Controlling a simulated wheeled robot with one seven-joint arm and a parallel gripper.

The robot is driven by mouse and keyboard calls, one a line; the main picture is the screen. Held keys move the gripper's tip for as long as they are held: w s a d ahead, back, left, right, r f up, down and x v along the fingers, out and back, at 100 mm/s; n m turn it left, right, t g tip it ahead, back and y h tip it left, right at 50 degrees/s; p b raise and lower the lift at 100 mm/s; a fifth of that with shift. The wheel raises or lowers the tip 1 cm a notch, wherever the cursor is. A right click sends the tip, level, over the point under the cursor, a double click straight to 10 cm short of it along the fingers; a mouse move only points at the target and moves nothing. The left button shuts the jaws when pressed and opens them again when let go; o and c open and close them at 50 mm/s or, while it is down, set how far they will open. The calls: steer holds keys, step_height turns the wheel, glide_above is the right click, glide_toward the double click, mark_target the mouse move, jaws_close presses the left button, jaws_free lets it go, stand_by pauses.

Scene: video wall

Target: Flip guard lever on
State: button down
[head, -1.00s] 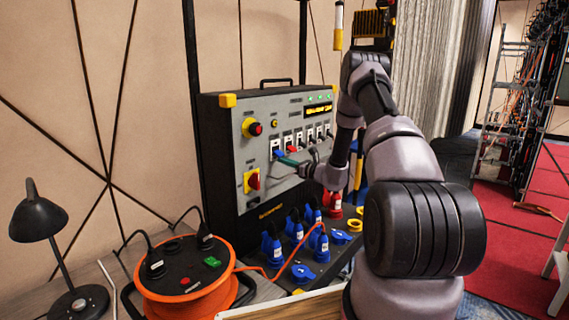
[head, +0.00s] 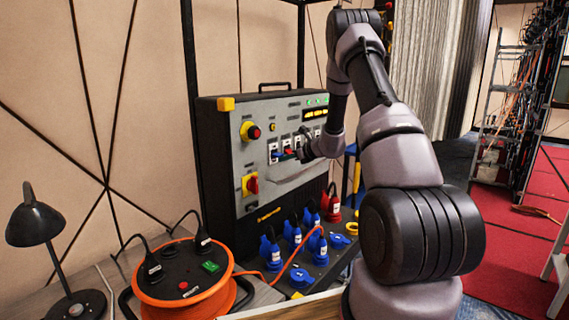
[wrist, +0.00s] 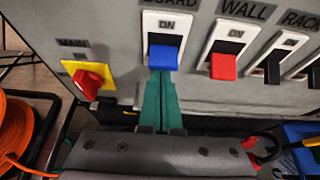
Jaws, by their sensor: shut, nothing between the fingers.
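A blue lever (wrist: 164,58) sits in a white plate on the grey panel, with "ON" readable above it. The label over this plate is cut off at the top of the wrist view and ends in "ARD". The lever covers the lower part of its plate. It also shows small in the head view (head: 277,155). My gripper (wrist: 163,78) has its teal fingers shut together, empty, with the tips just below the blue lever. I cannot tell whether they touch it. In the head view my gripper (head: 295,153) is small and partly hidden by my wrist.
A red lever (wrist: 223,66) under "WALL" is close on the right, with more levers beyond. A red rotary switch (wrist: 88,80) on a yellow plate is to the left. Below the panel stand blue plugs (head: 271,250). An orange cable reel (head: 185,285) is at the lower left.

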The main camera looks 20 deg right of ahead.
steer(key=shift+r+g, duration=0.25)
steer(key=shift+g, duration=0.05)
steer(key=shift+r, duration=0.1)
steer(key=shift+r, duration=0.75)
